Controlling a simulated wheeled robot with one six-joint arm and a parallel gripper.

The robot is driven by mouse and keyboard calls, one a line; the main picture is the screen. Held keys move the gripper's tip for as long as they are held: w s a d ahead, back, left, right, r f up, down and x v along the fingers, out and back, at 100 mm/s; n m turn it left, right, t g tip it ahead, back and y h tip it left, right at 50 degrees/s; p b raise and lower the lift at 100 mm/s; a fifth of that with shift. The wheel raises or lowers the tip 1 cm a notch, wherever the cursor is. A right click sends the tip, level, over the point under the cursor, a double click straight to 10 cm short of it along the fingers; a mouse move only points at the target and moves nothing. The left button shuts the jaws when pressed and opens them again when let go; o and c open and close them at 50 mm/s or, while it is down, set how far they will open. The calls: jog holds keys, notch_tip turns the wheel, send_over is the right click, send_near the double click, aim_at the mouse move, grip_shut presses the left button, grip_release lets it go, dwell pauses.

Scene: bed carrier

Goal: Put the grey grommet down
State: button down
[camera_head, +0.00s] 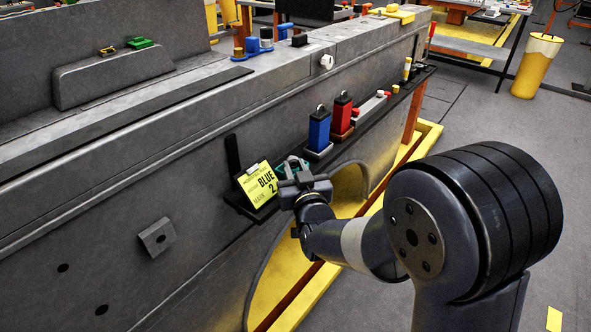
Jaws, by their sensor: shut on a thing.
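My gripper (297,178) is at the narrow black shelf (262,213) on the side of the grey machine bed. It is just right of a yellow card (258,184) that reads "BLUE 2". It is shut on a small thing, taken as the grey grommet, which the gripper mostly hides. A bit of grey and dark green shows around the fingertips. I cannot tell whether the grommet touches the shelf.
A blue block (319,131) and a red block (342,114) stand on the shelf right of my gripper, with small parts beyond. A black upright (233,155) rises at the shelf's left end. Blue, black and green parts lie on top of the bed (210,95).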

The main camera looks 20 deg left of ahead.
jog(key=shift+f, duration=0.3)
